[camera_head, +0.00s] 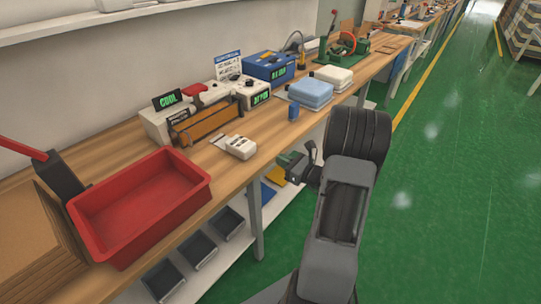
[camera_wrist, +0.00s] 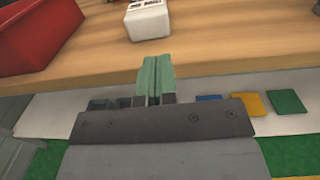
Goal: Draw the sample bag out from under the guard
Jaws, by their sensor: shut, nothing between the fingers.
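A white machine (camera_head: 158,123) with a green COOL display stands on the bench in the head view. A long amber-brown bar (camera_head: 207,122), which looks like the guard, lies across its front. A small white item (camera_head: 240,147) with dark marks lies on the bench in front of it. A thin pale strip runs from this item towards the guard. I cannot tell whether it is the sample bag. It also shows at the top of the wrist view (camera_wrist: 147,20). My gripper (camera_head: 286,158) is shut and empty, out past the bench's front edge. Its green fingers (camera_wrist: 156,66) touch each other.
A red bin (camera_head: 140,205) stands at the bench's left end. A blue cylinder (camera_head: 293,112), folded blue cloths (camera_head: 310,92) and a blue instrument (camera_head: 269,66) stand farther along. Grey trays sit on the lower shelf.

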